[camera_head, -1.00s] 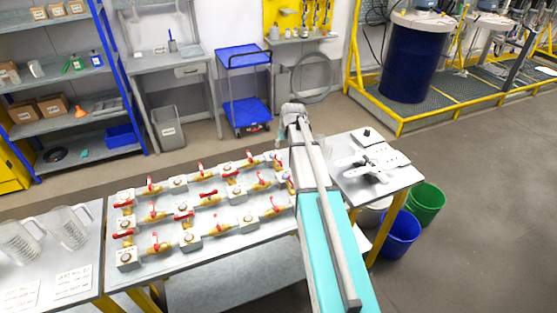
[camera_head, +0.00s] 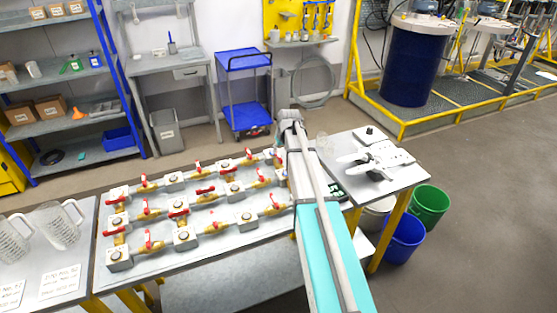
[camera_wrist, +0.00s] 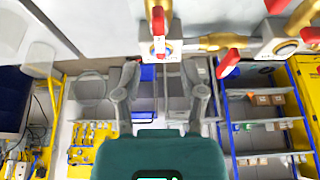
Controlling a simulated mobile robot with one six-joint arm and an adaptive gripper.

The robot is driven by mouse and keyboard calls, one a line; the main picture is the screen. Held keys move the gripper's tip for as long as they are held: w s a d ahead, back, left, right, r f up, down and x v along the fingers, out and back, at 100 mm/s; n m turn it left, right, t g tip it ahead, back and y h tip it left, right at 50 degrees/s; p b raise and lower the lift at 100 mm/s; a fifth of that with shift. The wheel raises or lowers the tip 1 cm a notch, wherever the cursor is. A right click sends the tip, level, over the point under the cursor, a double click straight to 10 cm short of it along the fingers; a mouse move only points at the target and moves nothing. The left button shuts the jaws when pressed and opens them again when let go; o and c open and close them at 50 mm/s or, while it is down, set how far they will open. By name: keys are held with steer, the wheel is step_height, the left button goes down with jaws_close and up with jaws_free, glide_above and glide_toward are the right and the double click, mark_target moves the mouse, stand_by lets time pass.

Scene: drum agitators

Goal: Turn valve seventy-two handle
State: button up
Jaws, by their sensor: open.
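Several brass valves with red lever handles stand in rows on a grey bench (camera_head: 190,265) in the head view, joined by pale square blocks with round gauges. One of the handles (camera_head: 145,181) is at the upper left. No number is readable, so I cannot tell which is valve seventy-two. In the wrist view, a red handle (camera_wrist: 158,20) on a brass valve is at the top centre, above and apart from my gripper (camera_wrist: 160,72). A second red handle (camera_wrist: 229,62) is to its right. My gripper is open, with nothing between its fingers.
Clear jugs (camera_head: 57,227) and cards stand on the left bench. White parts (camera_head: 374,158) lie on the bench at the right, above a blue bucket (camera_head: 405,240) and a green bucket (camera_head: 430,203). A blue cart (camera_head: 243,95) and shelves stand behind. Open floor lies at the right.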

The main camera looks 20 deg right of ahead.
mark_target(278, 155)
steer(key=shift+b+x, duration=2.2)
steer(key=shift+x, duration=0.5)
jaws_close()
